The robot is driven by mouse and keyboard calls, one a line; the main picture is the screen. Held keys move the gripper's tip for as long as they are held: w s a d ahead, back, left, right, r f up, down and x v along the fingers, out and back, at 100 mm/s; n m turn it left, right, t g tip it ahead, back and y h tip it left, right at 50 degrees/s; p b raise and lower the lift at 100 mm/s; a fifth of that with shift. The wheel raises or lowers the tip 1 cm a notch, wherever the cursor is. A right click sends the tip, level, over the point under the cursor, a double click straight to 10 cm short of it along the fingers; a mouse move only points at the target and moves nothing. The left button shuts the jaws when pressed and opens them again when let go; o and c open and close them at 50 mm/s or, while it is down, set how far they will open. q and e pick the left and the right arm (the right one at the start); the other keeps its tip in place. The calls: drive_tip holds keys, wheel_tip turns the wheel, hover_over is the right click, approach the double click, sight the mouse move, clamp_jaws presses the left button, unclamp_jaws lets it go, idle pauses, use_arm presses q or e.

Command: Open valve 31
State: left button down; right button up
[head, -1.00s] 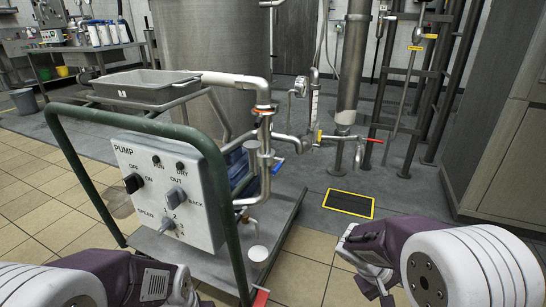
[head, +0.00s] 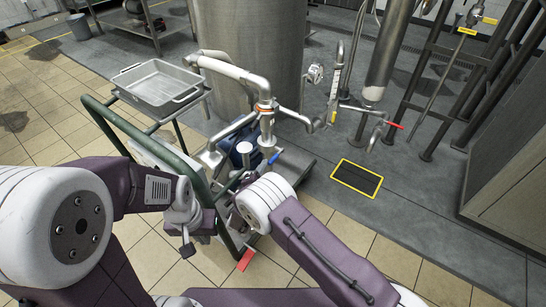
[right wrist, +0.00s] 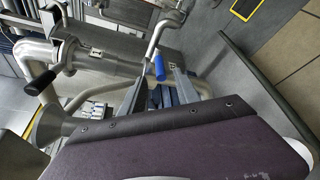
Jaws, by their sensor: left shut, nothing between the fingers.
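A blue valve handle (head: 275,157) is on the pipework of the pump cart. It also shows in the right wrist view (right wrist: 157,68), between or just beyond the fingertips. My right gripper (right wrist: 160,76) is open, its two dark fingers apart; contact with the handle cannot be told. In the head view my right arm hides most of that gripper. My left gripper (head: 187,250) is shut and empty at the cart's near side. A red-handled valve (head: 393,125) is on the pipe behind the cart. No number 31 is readable on any tag.
The cart's green rail (head: 112,122) and grey tray (head: 158,85) stand close to my arms. A large steel tank (head: 248,50) is behind. A yellow-edged floor plate (head: 357,178) lies on clear floor to the right.

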sight(271, 163)
drive_tip(key=b+x, duration=0.1)
drive_tip(key=x, duration=0.2)
drive_tip(key=b+x, duration=0.1)
drive_tip(key=x, duration=0.2)
drive_tip(key=shift+w+d+f, duration=0.15)
drive_tip(key=shift+w+f, duration=0.15)
drive_tip(key=shift+w+d+b, duration=0.1)
drive_tip(key=shift+w+b, duration=0.2)
drive_tip(key=shift+w, duration=0.15)
drive_tip(key=shift+r, duration=0.1)
clamp_jaws()
idle(0.5)
